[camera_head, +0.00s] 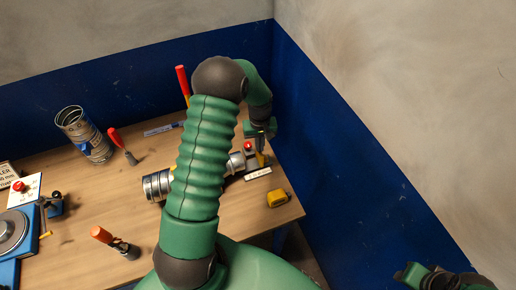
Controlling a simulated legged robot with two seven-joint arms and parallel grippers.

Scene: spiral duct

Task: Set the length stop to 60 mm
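My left gripper (261,138) points down at the far right end of the bench, beyond my green arm. It is just above a small yellow upright piece (261,159) and a white label plate (258,172) with dark marks too small to read. I cannot tell whether its fingers touch anything or are open. A red knob (248,146) is beside it. A length stop cannot be singled out clearly, and no 60 mm mark is legible. A silvery cylindrical part (157,186) runs behind my arm, which hides its middle. My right gripper (440,279) is at the bottom right edge, partly cut off.
The wooden bench (110,215) holds a spiral duct piece (84,136), a yellow tape measure (277,198), red-handled tools (122,146) and an orange-handled tool (115,243). A blue machine (14,238) stands at left. Blue-and-grey walls close off the back and right.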

